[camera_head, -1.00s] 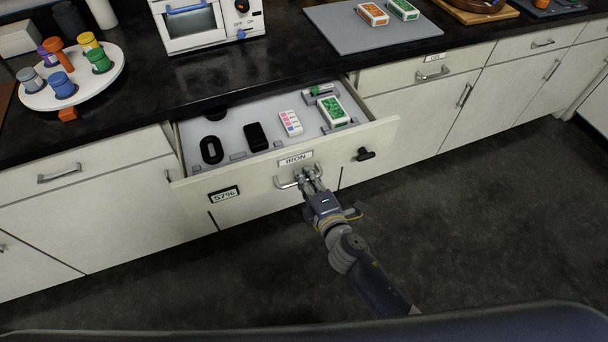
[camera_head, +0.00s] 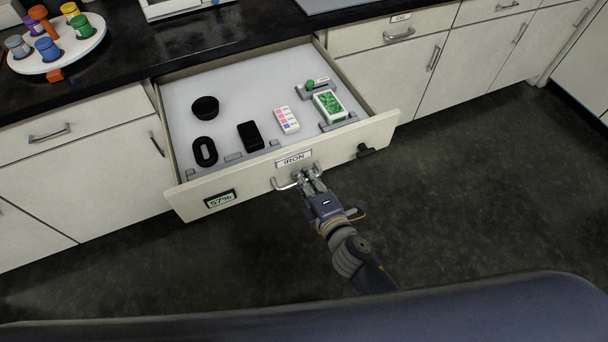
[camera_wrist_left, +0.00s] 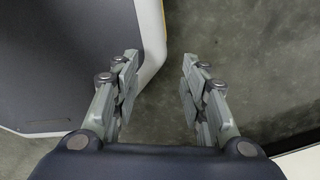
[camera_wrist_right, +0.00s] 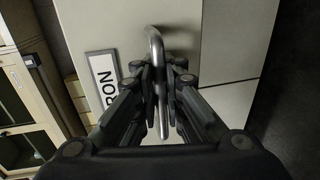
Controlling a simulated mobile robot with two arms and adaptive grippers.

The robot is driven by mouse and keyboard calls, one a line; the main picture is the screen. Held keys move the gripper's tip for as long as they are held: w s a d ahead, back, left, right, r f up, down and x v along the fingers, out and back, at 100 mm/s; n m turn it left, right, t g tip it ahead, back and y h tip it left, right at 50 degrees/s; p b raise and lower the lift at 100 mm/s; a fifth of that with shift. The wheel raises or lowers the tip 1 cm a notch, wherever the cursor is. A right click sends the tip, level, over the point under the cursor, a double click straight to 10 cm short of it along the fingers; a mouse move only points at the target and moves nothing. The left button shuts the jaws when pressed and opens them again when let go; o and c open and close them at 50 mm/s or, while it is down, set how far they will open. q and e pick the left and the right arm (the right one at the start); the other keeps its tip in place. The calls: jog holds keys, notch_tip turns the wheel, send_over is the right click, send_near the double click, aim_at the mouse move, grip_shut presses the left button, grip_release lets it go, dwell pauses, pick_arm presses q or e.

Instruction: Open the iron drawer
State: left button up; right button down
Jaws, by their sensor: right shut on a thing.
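The iron drawer (camera_head: 240,180) is pulled well out of the counter, with an "IRON" label and a "57%" tag on its front. Its metal handle (camera_head: 285,184) sits below the label. My right gripper (camera_head: 308,178) is shut on this handle; the right wrist view shows the handle bar (camera_wrist_right: 156,75) between the fingers (camera_wrist_right: 158,85). Inside the drawer lie a round black bowl-like piece, a black oval ring, a black block, a white box with coloured squares and a green-and-white box. My left gripper (camera_wrist_left: 155,90) is open and empty in the left wrist view, above the floor.
A dark knob (camera_head: 365,151) sticks out of the drawer front at the right. A white round tray (camera_head: 88,47) with several coloured pegs stands on the black counter (camera_head: 150,45). Closed cabinets flank the drawer. The dark floor (camera_head: 470,190) in front is clear.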

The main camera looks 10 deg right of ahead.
dwell(0.3)
jog(key=c, duration=2)
grip_release()
jog(key=v, duration=1.2)
jog(key=s+d+f+m+g+h, duration=0.1)
jog(key=s+d+f+m+g, duration=0.15)
jog(key=f, duration=0.65)
jog(key=s+d+f+m+g+h, duration=0.1)
jog(key=s+f+m, duration=0.15)
jog(key=f, duration=0.65)
jog(key=s+d+f+m+g+h, duration=0.1)
jog(key=s+d+f+m+g, duration=0.15)
jog(key=f, duration=0.65)
jog(key=s+d+f+m+g, duration=0.2)
jog(key=s+d+f+m, duration=0.1)
jog(key=s+f, duration=0.3)
jog(key=s+d+f+m+g+h, duration=0.1)
jog(key=s+d+f+m+g, duration=0.2)
jog(key=s+f, duration=0.3)
jog(key=s+d+f+m+g, duration=0.2)
jog(key=s+f+m, duration=0.3)
jog(key=s, duration=0.5)
jog(key=shift+s+d+f+m+g+h, duration=0.2)
jog(key=shift+d+f+m+g+h, duration=0.2)
jog(key=shift+f, duration=0.15)
